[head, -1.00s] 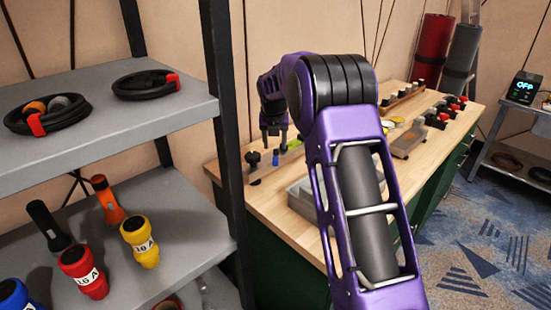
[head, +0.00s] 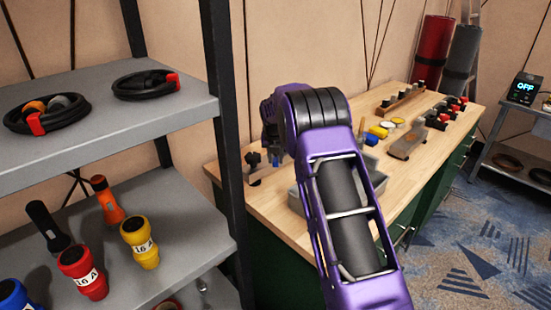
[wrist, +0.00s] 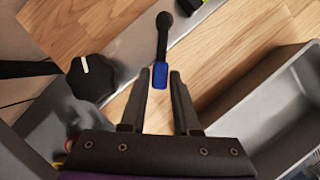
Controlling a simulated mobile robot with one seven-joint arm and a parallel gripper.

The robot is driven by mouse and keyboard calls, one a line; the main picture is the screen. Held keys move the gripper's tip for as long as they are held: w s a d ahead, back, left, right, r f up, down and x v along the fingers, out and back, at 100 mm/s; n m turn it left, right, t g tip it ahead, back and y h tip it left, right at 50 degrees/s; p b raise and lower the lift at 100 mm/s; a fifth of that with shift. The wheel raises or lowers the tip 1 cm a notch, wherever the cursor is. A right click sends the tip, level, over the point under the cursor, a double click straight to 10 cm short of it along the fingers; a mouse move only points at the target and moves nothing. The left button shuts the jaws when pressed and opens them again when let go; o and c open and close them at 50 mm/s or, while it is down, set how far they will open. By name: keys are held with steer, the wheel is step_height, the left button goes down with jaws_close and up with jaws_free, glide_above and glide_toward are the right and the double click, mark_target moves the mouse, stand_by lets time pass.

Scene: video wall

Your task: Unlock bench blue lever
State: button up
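The blue lever (wrist: 160,75) shows in the wrist view as a black arm with a blue tip, on a grey metal strip on the wooden bench (head: 262,205). My gripper (wrist: 160,76) is open. Its two fingertips lie on either side of the blue tip in the picture, with small gaps on both sides. I cannot tell how far down the fingers reach around it. In the head view my gripper (head: 275,156) is low over the bench's near left part, and the lever is mostly hidden there.
A black knob (wrist: 92,77) with a white mark stands left of the lever. A grey bin (wrist: 265,112) is close on the right. A green thing (wrist: 190,4) shows at the top edge. The grey shelf rack (head: 222,120) stands left of the bench.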

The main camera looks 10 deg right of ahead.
jaws_close()
stand_by(1.1)
